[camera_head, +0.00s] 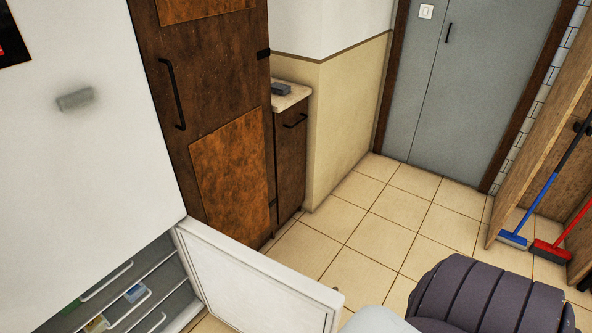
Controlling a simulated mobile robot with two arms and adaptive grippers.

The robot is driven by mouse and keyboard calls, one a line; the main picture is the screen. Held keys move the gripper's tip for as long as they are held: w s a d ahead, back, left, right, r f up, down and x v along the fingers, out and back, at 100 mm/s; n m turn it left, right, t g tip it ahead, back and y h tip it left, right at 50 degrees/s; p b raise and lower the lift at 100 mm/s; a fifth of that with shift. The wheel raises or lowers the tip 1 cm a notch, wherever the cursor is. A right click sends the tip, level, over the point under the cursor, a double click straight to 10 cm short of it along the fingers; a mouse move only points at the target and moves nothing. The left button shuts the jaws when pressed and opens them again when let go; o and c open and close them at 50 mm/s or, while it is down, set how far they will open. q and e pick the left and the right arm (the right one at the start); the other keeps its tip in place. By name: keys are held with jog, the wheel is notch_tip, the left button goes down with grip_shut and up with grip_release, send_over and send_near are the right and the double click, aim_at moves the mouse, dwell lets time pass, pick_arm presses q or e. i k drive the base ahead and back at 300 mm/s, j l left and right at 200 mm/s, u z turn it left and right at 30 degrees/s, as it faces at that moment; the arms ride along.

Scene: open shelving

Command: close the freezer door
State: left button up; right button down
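The freezer door (262,290) is the white lower door of the white fridge (75,135) at the left. It stands wide open, swung out to the right over the floor, with its inner side showing. The open freezer compartment (118,290) shows wire-fronted drawers or shelves with a few small packages (136,292) in them. The lower part of the door and compartment is cut off by the picture's bottom edge. Neither of my grippers can be made out in this view.
A tall brown wooden cabinet (215,110) and a low cabinet (290,160) stand beyond the fridge. A grey door (470,80) is at the back. Blue (513,241) and red (552,252) brooms lean in shelving at the right. The tiled floor (380,235) between is clear.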

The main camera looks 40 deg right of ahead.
aim_at(249, 290)
jog(key=k+l+u, duration=0.2)
jog(key=l, duration=0.3)
jog(key=k+l+u, duration=0.2)
jog(key=l, duration=0.3)
jog(key=k+l+u, duration=0.15)
jog(key=l, duration=0.35)
jog(key=k+l+u, duration=0.2)
jog(key=l, duration=0.25)
jog(key=k+l+u, duration=0.2)
jog(key=l, duration=0.2)
jog(key=i+l+u, duration=0.1)
jog(key=l+u, duration=0.3)
jog(key=l, duration=1.3)
